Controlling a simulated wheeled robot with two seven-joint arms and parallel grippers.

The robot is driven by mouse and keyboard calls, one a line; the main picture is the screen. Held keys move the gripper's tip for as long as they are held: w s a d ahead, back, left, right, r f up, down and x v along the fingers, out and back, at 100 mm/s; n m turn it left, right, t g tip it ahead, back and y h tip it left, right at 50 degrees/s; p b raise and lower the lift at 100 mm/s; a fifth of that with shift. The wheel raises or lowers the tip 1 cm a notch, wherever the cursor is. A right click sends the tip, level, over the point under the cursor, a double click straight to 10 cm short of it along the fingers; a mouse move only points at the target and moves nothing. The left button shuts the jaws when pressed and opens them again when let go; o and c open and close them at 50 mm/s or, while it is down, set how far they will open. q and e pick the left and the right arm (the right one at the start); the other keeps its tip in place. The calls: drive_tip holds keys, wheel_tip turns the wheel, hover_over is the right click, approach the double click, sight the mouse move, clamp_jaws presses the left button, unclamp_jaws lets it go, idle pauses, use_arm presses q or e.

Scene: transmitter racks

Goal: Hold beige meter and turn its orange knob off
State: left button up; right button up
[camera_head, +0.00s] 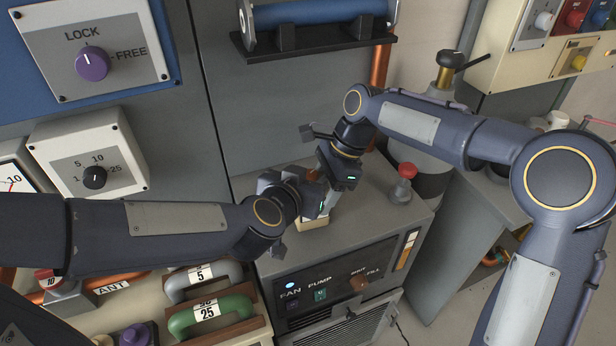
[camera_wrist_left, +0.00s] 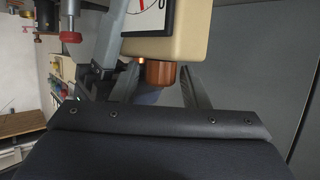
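The beige meter (camera_head: 313,223) is on top of the grey cabinet, mostly hidden behind my grippers in the head view. The left wrist view shows its beige case (camera_wrist_left: 184,40), part of its white dial, and its orange knob (camera_wrist_left: 159,73) sticking out from the case. My left gripper (camera_wrist_left: 158,88) is open, with one finger on each side of the knob and gaps visible; it also shows in the head view (camera_head: 312,200). My right gripper (camera_head: 332,198) reaches down from the right, its grey fingers at the meter's side, seemingly shut on the case.
A red-capped post (camera_head: 403,184) stands on the cabinet top (camera_head: 375,200) to the right. A grey cylinder (camera_head: 420,135) stands behind. The cabinet front carries fan and pump switches (camera_head: 320,294). Green and grey handles (camera_head: 210,315) lie at lower left.

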use_arm(q)
drive_tip(key=shift+o, duration=0.4)
drive_tip(key=shift+d, duration=0.1)
drive_tip(key=shift+s+r, duration=0.1)
drive_tip(key=shift+s+r, duration=0.2)
drive_tip(key=shift+s, duration=0.05)
drive_tip(key=v, duration=0.7)
drive_tip(key=shift+a, duration=0.35)
drive_tip(key=shift+f, duration=0.15)
